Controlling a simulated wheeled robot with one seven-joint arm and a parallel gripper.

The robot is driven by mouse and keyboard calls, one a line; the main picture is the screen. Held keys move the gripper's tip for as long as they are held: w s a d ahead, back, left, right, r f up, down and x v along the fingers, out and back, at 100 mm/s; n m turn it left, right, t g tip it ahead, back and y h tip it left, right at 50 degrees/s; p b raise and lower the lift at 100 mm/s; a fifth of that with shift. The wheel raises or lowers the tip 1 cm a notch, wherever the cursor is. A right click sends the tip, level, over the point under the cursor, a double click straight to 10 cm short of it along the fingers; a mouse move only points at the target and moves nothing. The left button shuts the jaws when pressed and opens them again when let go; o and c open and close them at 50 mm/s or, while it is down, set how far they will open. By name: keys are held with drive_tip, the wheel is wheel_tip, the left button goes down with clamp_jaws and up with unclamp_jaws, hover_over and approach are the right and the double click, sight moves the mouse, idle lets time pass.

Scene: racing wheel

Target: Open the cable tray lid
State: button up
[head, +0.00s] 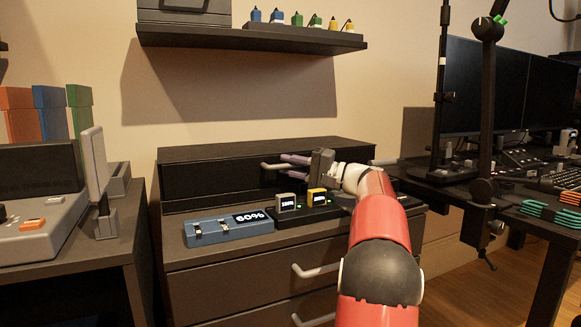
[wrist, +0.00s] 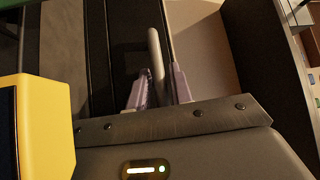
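The dark cable tray box runs along the back of the cabinet, with its lid (head: 215,180) looking closed. A pale grey bar handle (head: 266,166) is on its front; it also shows in the wrist view (wrist: 156,52). My gripper (head: 288,162) is at the handle, with its pale purple fingers pointing at the panel. In the wrist view my gripper (wrist: 160,90) has its fingers apart, with the end of the bar between them. I see no firm grip on the bar. The head view partly hides the handle's right end behind my gripper.
A blue box marked 60% (head: 228,228) and small grey (head: 286,203) and yellow (head: 317,197) blocks stand on the cabinet top before the tray. The yellow block is close to my wrist (wrist: 45,125). A wall shelf (head: 250,37) hangs above. Drawers are below.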

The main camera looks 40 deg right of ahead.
drive_tip(key=shift+c, duration=0.2)
clamp_jaws()
